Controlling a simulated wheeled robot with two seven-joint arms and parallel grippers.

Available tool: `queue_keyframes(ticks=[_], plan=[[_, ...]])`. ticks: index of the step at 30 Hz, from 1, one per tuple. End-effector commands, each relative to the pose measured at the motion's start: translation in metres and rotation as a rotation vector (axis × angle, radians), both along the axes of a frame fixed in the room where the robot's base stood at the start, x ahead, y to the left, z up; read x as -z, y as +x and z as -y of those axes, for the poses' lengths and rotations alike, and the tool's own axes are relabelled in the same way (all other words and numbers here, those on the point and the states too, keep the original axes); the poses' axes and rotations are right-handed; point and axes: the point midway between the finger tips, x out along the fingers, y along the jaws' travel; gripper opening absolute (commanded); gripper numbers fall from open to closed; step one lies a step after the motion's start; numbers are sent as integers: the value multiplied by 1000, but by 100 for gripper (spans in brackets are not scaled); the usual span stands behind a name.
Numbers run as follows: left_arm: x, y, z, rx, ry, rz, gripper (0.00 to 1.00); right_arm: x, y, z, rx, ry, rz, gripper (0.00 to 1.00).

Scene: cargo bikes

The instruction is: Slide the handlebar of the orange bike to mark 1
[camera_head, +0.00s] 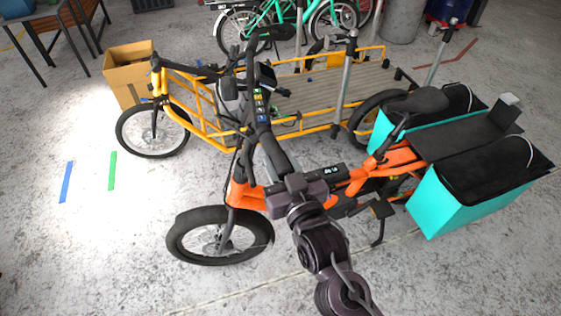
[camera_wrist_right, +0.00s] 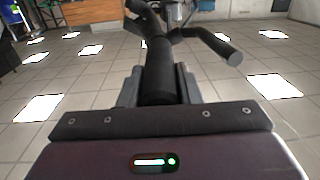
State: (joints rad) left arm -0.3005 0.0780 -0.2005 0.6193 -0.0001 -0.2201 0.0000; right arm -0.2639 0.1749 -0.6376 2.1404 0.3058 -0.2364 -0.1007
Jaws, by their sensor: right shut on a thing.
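The orange bike (camera_head: 246,196) stands in the middle of the head view, its front wheel to the left. Its black handlebar (camera_head: 251,72) runs up from the front of the frame, with a strip of small coloured marks (camera_head: 259,103) along the upright part. The digits on the marks are too small to read. My right gripper (camera_head: 272,155) is shut on the near grip of the handlebar. In the right wrist view the dark bar (camera_wrist_right: 157,60) passes between the two fingers (camera_wrist_right: 157,86). My left gripper is not in view.
A yellow cargo bike (camera_head: 310,90) stands close behind the orange one. Teal panniers (camera_head: 450,205) hang at the orange bike's rear. A cardboard box (camera_head: 130,70) stands at back left. Blue tape (camera_head: 67,181) and green tape (camera_head: 112,170) lie on clear floor at left.

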Motion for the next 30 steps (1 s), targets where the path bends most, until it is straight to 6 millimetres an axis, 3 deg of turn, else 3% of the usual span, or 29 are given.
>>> queue_keyframes(ticks=[6, 10, 14, 23, 24, 28, 30], plan=[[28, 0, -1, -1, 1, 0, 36, 53, -4, -14, 0, -1, -6, 0], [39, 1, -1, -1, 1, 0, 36, 77, -7, -22, 0, 0, -8, 0], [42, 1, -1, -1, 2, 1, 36, 87, -8, -25, 0, -1, -7, 0], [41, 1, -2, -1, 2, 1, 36, 90, -9, -26, -1, -4, -13, 0], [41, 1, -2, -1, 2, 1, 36, 90, -9, -26, -1, -4, -13, 35], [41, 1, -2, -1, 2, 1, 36, 88, -9, -26, -1, -3, -10, 52], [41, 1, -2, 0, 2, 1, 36, 87, -9, -26, -1, -2, -7, 53]])
